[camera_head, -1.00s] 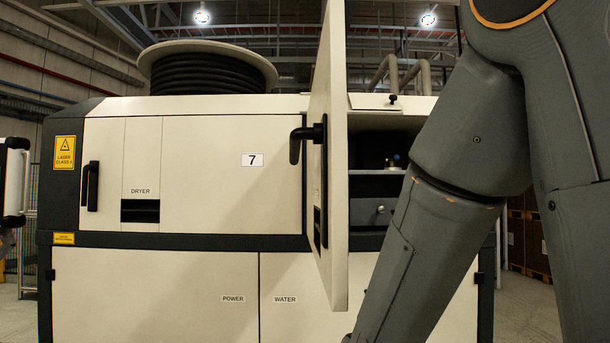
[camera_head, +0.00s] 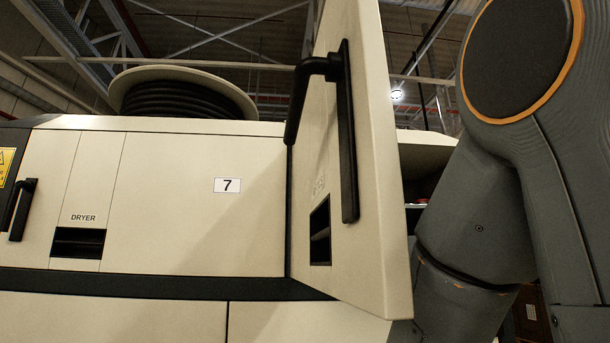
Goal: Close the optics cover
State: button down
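The optics cover appears to be the cream hinged door (camera_head: 375,150) that stands open, swung out toward me, right of the panel marked 7. A black handle (camera_head: 347,130) is on its face, with a dark slot (camera_head: 320,230) below. Its label is too blurred to read. The opening behind it is mostly hidden by the door and my arm; a small dark part of the inside shows at the right. My arm fills the right side of the view. My gripper is out of view.
The cream cabinet (camera_head: 200,200) spans the left and middle. It has a closed panel labelled DRYER with a black handle (camera_head: 20,208) at the far left. A hose reel (camera_head: 185,95) sits on top. Part of a brown crate (camera_head: 530,318) shows at the lower right.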

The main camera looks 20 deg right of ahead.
aim_at(349, 244)
jog(key=z, duration=1.35)
jog(key=k, duration=0.95)
jog(key=u, duration=1.5)
